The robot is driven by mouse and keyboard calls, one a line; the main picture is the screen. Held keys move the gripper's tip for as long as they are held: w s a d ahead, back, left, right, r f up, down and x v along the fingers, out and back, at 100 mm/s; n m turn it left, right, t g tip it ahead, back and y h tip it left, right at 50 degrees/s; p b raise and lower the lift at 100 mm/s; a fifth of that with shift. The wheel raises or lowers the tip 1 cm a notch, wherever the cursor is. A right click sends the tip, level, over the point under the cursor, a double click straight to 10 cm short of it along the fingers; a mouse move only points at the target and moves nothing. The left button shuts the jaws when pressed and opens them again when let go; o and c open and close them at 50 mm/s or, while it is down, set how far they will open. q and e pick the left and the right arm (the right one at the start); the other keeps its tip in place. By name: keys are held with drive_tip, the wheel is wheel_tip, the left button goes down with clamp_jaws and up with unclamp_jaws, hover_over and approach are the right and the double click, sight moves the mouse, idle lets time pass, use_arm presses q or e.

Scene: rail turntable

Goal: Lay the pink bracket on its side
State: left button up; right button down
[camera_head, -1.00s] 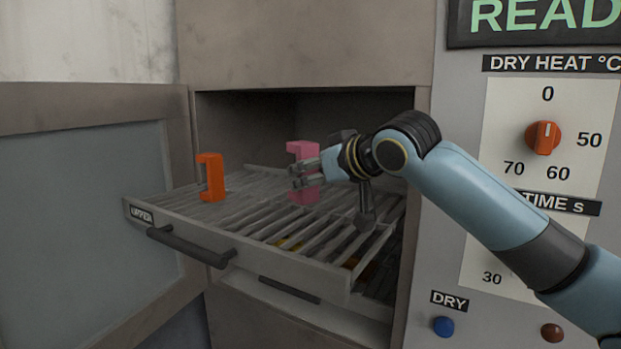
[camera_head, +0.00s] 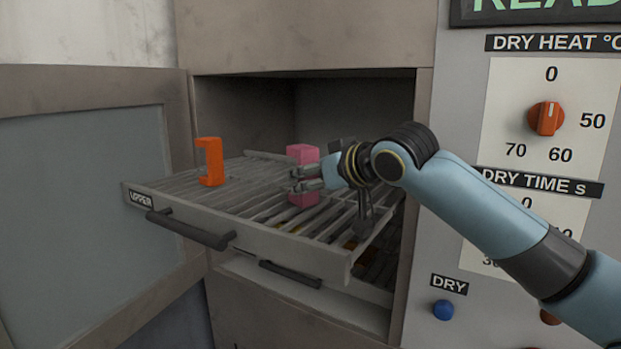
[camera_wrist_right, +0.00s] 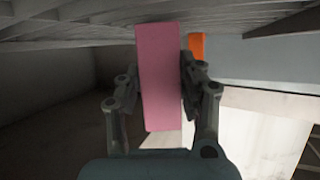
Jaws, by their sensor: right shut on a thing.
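The pink bracket (camera_head: 303,156) stands upright on the slatted upper rack (camera_head: 236,236), toward its right side. My right gripper (camera_head: 301,180) is shut on the pink bracket at about its mid-height, reaching in from the right. In the right wrist view the pink bracket (camera_wrist_right: 160,75) fills the space between the two fingers (camera_wrist_right: 157,95), one on each side of it. My left gripper is in neither view.
An orange bracket (camera_head: 211,163) stands upright on the rack's left part; its edge also shows in the right wrist view (camera_wrist_right: 196,45). The open door (camera_head: 85,190) is at the left. A lower rack (camera_head: 290,275) sits beneath. The control panel (camera_head: 545,80) is at the right.

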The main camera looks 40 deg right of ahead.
drive_tip(key=shift+s+f, duration=0.15)
drive_tip(key=shift+f, duration=0.65)
drive_tip(key=shift+s+f+b, duration=0.1)
drive_tip(key=shift+f+b, duration=0.2)
drive_tip(key=shift+a+f, duration=0.1)
drive_tip(key=c, duration=0.7)
unclamp_jaws()
drive_tip(key=shift+c, duration=0.2)
drive_tip(key=shift+s, duration=0.1)
drive_tip(key=v, duration=0.2)
drive_tip(key=r+v, duration=0.1)
drive_tip(key=v, duration=0.4)
drive_tip(key=shift+w+r, duration=0.2)
drive_tip(key=shift+w, duration=0.1)
drive_tip(key=shift+s+r, duration=0.35)
